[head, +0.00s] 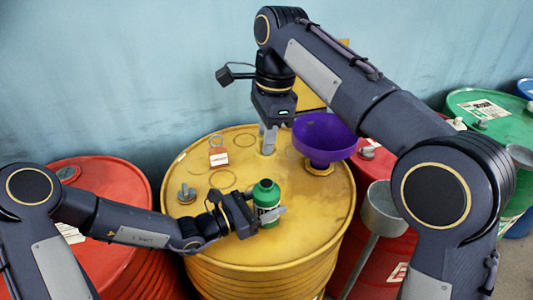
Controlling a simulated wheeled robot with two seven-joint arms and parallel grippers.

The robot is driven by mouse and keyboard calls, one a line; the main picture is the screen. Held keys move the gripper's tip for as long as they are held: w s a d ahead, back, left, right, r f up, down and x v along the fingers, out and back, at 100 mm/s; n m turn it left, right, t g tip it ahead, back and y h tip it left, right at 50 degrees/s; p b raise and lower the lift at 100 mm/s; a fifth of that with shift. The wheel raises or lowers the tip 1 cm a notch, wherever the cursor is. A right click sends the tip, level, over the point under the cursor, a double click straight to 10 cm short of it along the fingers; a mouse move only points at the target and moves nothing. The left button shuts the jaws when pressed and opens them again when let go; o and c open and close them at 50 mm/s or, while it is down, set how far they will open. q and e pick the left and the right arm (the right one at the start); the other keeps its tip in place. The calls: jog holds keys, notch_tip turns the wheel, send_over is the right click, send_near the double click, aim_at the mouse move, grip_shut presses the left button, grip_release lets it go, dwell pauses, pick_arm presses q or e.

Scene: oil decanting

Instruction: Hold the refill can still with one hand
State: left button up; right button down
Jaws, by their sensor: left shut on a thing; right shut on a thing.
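The refill can (266,194) is a small green can with a pale label and a dark round top. It stands upright over the right-hand part of the yellow drum's lid (310,215). My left gripper (272,214) is shut around its lower body; the fingers hide part of it, and I cannot tell whether its base touches the lid. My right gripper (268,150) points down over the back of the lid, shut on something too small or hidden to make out.
A purple funnel (325,134) stands on the lid, right of my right gripper. A small boxed item (218,157), a grey bung (187,194) and several rings lie on the left half. Red drums (110,180) flank the yellow one; a grey long-handled cup (384,210) is at right.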

jog(key=shift+r, duration=0.45)
pick_arm(q)
jog(key=o, duration=1.3)
